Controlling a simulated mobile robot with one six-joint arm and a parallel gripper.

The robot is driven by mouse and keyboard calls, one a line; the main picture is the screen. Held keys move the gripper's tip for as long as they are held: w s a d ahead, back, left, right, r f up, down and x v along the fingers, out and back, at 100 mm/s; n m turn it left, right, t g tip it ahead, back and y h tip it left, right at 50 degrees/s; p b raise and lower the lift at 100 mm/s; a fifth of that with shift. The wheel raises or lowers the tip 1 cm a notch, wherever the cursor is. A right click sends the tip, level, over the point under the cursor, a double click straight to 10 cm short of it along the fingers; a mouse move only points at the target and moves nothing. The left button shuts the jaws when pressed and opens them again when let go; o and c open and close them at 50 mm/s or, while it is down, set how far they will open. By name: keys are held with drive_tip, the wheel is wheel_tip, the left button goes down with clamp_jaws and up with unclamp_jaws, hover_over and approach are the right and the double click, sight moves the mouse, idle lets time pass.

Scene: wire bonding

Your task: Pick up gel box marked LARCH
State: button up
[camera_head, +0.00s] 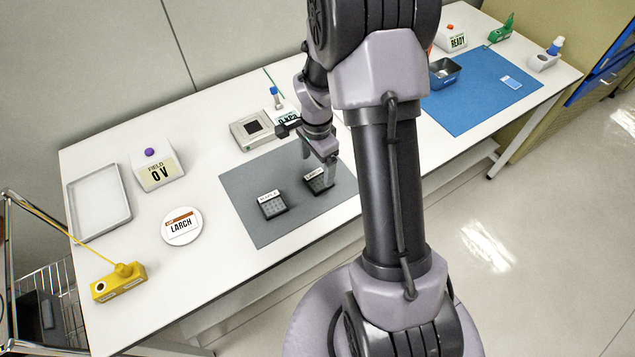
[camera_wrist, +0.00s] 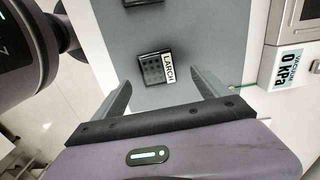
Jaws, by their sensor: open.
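The gel box marked LARCH (camera_wrist: 153,70) is a small dark box with a white label. It lies on the grey mat (camera_head: 262,225) and shows between my fingertips in the wrist view. In the head view the gel box (camera_head: 319,185) is at the mat's right part, just below my gripper (camera_head: 318,160), which partly overlaps it. My gripper is open and empty, its two fingers apart on either side of the box in the wrist view. A second dark gel box (camera_head: 273,208) lies to the left on the mat; its label is too small to read surely.
A round white sign reading LARCH (camera_head: 181,238) lies left of the mat. A FIELD 0 V meter (camera_head: 157,172), a grey tray (camera_head: 72,205) and a yellow device (camera_head: 118,284) stand further left. A vacuum gauge (camera_wrist: 289,68) is beside the mat. A blue mat (camera_head: 470,115) is at the right.

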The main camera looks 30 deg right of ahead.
sight(318, 179)
drive_tip(key=f+b, duration=0.1)
drive_tip(key=f, duration=0.2)
drive_tip(key=f+b, duration=0.1)
drive_tip(key=f, duration=0.1)
drive_tip(key=shift+s+f+b, duration=0.25)
drive_tip(key=shift+s+b, duration=0.05)
drive_tip(key=shift+r, duration=0.15)
drive_tip(key=c, duration=1.5)
drive_tip(key=shift+o, duration=0.2)
drive_tip(key=shift+r, duration=0.1)
